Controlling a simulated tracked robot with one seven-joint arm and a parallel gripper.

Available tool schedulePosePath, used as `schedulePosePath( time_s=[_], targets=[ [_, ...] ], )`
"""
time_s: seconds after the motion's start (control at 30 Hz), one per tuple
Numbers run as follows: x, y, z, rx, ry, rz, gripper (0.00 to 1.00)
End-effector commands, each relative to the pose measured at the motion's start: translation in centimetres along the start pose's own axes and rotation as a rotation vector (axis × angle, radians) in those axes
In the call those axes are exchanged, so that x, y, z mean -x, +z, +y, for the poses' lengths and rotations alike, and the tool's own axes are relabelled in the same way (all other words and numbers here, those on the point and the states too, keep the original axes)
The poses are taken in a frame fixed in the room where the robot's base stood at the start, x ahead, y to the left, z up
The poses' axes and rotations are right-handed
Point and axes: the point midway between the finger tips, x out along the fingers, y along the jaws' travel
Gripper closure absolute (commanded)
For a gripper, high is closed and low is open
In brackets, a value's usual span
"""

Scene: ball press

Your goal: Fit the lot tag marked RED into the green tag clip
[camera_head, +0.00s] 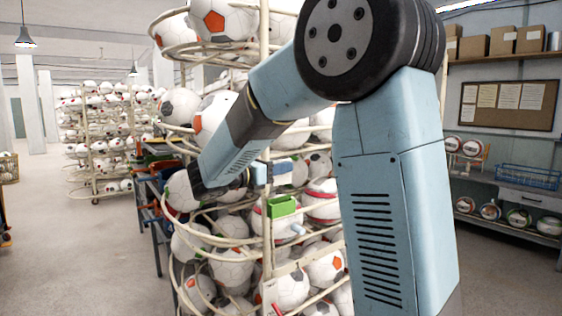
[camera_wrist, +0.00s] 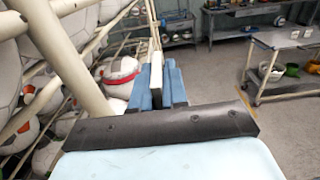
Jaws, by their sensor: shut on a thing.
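The green tag clip (camera_head: 282,207) is fixed on the cream rack, in front of the balls, in the head view. My gripper (camera_head: 268,172) is just above the clip and a little to its left. In the wrist view its blue fingers (camera_wrist: 158,88) are shut on a thin, pale tag (camera_wrist: 155,60), seen edge-on and sticking out beyond the fingertips. The tag is apart from the clip in the head view. Its marking cannot be read in either view. The clip cannot be made out in the wrist view.
The cream rack (camera_wrist: 70,55) with several footballs stands close on the left in the wrist view.

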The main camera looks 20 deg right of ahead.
Motion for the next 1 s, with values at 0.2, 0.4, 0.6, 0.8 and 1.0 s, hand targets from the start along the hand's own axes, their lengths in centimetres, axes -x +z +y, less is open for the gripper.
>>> schedulePosePath(
  time_s=[0.2, 0.4, 0.6, 0.8, 1.0],
  targets=[
    [0.1, -1.6, 0.1, 0.002, 0.001, 0.0, 1.0],
    [0.1, -2.4, 0.1, 0.0, 0.002, 0.0, 1.0],
    [0.1, -2.6, 0.1, 0.0, 0.002, 0.0, 1.0],
    [0.1, -2.6, 0.1, 0.0, 0.002, 0.0, 1.0],
    [0.1, -2.6, 0.1, 0.0, 0.002, 0.0, 1.0]
  ],
)
